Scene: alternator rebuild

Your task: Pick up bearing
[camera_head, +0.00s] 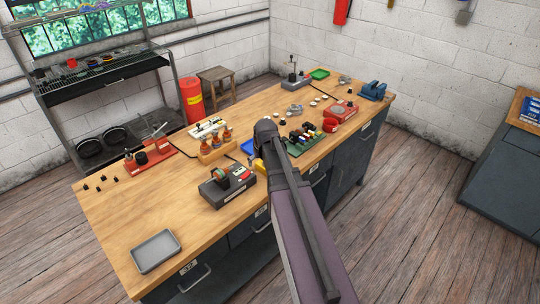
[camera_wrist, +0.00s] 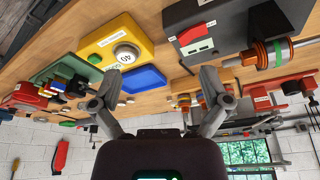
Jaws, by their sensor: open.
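My gripper (camera_wrist: 160,78) shows in the wrist view with its two fingers spread wide and nothing between them. It hangs over the workbench, near a yellow box with a round dial (camera_wrist: 124,53) and a blue tray (camera_wrist: 142,78). In the head view my arm hides the gripper's fingers. I cannot pick out the bearing for certain. Several small pale round parts (camera_head: 311,104) lie on the bench beyond my arm in the head view, too small to tell apart. My gripper is apart from them.
The wooden bench (camera_head: 118,220) holds a dark machine with a copper rotor (camera_head: 228,186), a wooden rack of copper-coloured parts (camera_head: 214,148), a red fixture (camera_head: 150,157), a green board (camera_head: 302,142) and a blue vise (camera_head: 373,90). A grey tray (camera_head: 156,251) lies near the front-left corner, with bare wood around it.

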